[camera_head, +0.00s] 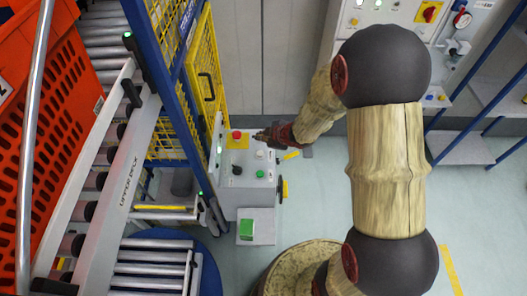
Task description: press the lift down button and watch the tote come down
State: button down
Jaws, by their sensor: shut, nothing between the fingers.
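A grey control box (226,187) stands right of the blue frame. On its sloped top are a red mushroom button (236,134) on a yellow plate, a pale button (259,155), a black knob (237,170) and a green button (260,174). Their labels are too small to read, so I cannot tell which is lift down. My gripper (260,135) is shut and empty at the upper right of the box top, just right of the red button. I cannot tell whether it touches anything. An orange tote (50,130) with slotted walls stands at the left, partly cut off.
A roller conveyor (150,268) lies at the lower left. A blue post (165,90) and yellow mesh guard (204,70) stand close left of the control box. A panel with gauges (395,15) is at the back. Floor (300,205) is clear right of the box.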

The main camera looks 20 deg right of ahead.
aim_at(259, 155)
jog(key=shift+w+a+r+y, duration=0.2)
jog(key=shift+a+r+y, duration=0.1)
jog(key=shift+a+r, duration=0.1)
jog(key=shift+f, duration=0.1)
notch_tip(259, 155, down, 9)
jog(key=b, duration=0.8)
dwell(1.2)
jog(key=shift+f, duration=0.3)
